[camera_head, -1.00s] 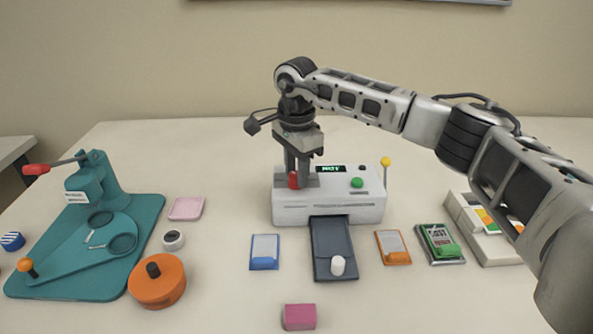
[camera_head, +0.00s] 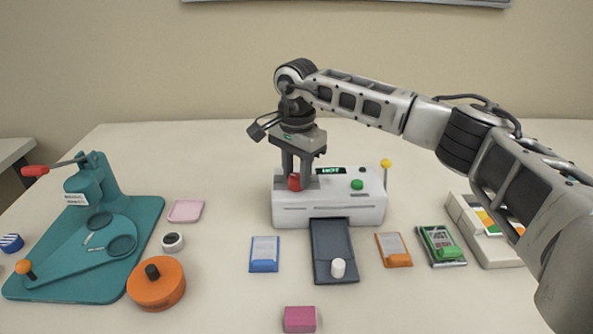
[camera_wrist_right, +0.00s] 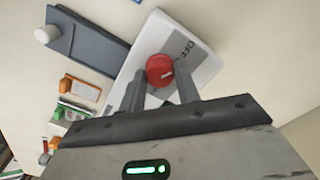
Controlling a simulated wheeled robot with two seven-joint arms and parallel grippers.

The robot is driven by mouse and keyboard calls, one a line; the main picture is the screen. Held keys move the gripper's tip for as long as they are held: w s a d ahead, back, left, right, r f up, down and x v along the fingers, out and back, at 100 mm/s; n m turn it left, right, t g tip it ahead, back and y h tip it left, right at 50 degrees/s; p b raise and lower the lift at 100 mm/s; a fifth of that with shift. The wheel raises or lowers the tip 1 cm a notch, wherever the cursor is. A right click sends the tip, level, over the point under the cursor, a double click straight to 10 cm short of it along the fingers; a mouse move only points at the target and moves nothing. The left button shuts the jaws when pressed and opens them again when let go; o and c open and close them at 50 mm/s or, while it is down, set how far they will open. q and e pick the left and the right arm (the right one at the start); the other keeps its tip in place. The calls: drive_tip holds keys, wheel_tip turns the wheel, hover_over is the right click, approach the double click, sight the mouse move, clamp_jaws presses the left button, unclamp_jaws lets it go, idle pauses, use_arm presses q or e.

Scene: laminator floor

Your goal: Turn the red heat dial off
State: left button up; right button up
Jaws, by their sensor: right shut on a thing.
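The red heat dial (camera_head: 295,182) sits on the top left of the white laminator (camera_head: 330,211). In the right wrist view the dial (camera_wrist_right: 160,69) shows a pale pointer line, with the printed word OFF beside it on a grey plate. My right gripper (camera_head: 297,173) reaches down from above, and its two fingers are shut on the dial. In the right wrist view its fingers (camera_wrist_right: 160,90) stand at both sides of the dial. The laminator's small display (camera_head: 331,170) reads HOT in green. My left gripper is not in view.
A green button (camera_head: 357,185) and a yellow-tipped lever (camera_head: 386,163) are on the laminator's right. A dark tray (camera_head: 334,243) extends in front, between a blue card (camera_head: 265,252) and an orange card (camera_head: 393,249). A teal press (camera_head: 91,190) stands at left.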

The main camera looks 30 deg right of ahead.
sight(297, 176)
drive_tip(key=o, duration=1)
drive_tip(key=shift+r, duration=0.1)
wheel_tip(297, 176, up, 16)
drive_tip(key=shift+f+b, duration=0.1)
drive_tip(key=shift+b, duration=0.3)
